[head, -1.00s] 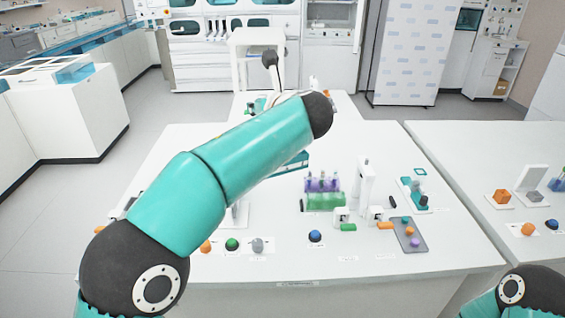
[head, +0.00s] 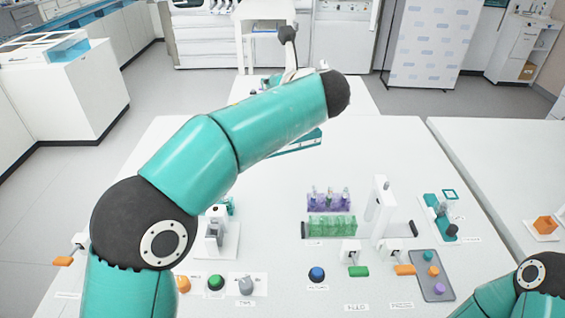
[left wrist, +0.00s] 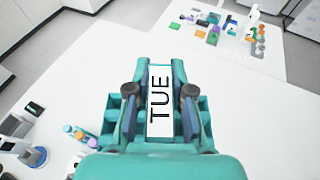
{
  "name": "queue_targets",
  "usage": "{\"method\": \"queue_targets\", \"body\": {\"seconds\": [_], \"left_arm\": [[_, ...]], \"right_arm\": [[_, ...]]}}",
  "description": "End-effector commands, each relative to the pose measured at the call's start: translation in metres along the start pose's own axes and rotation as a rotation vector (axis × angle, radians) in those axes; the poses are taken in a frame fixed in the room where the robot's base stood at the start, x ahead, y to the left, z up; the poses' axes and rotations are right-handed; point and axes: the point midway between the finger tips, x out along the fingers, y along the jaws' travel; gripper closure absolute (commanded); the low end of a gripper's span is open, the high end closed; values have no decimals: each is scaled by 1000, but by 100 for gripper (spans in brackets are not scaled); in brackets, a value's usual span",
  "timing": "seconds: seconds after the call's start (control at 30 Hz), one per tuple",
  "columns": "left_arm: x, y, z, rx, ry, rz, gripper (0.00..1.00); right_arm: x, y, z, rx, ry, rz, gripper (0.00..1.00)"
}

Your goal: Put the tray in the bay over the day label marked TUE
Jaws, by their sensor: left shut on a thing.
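In the left wrist view a teal tray-like thing with open compartments (left wrist: 207,105) fills the middle. My left gripper (left wrist: 160,92) has its two dark fingers on either side of its middle part and is shut on it. A white strip reading TUE (left wrist: 159,100) shows between the fingers. I cannot tell whether the strip is on the held thing or below it. In the head view a teal edge (head: 297,143) shows behind my left arm; the arm hides the left gripper. My right gripper is out of view; only part of my right arm shows. No bay is clearly visible.
On the white table (head: 270,190) stand a purple tube rack (head: 329,202), a green rack (head: 332,226) and a white post (head: 380,207). A blue button (head: 316,274) and a grey panel (head: 431,276) lie near the front. A second table is at the right.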

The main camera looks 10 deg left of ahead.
Motion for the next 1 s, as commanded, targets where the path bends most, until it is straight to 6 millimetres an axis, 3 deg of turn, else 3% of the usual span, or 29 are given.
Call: {"method": "queue_targets", "body": {"seconds": [0.4,1.0], "left_arm": [[36,1,-103,6,3,2,100],[58,0,-169,3,1,0,100]], "right_arm": [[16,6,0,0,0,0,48],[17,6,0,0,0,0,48]]}}
